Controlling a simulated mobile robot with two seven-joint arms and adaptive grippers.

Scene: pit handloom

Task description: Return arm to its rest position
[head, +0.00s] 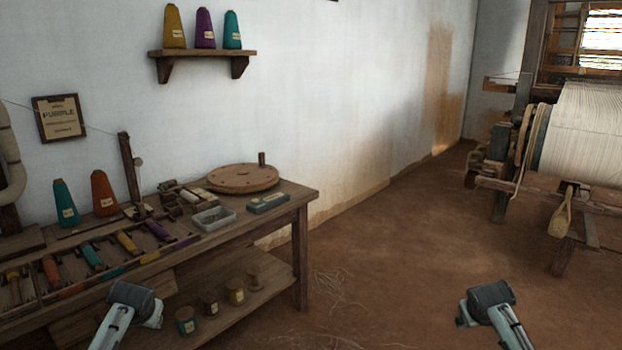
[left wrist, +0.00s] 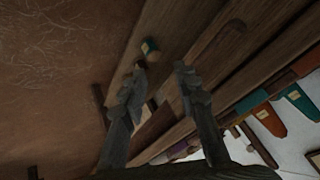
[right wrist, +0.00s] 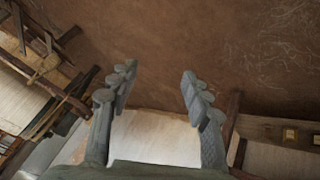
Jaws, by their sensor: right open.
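In the head view, part of my left arm shows at the lower left, in front of the workbench (head: 306,196). Part of my right arm shows at the lower right, over the bare floor. No fingertips can be made out there. In the left wrist view, my left gripper (left wrist: 157,78) has its two fingers apart with nothing held between them; wooden boards of the bench lie beyond. In the right wrist view, my right gripper (right wrist: 158,74) is open and empty, with brown floor beyond its fingertips.
The bench carries a rack of colored bobbins (head: 128,243), a round wooden disc (head: 243,178) and a metal tray (head: 213,219). Small jars (head: 236,292) stand on its lower shelf. The loom (head: 590,135) stands at the right. Open floor (head: 400,240) lies between.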

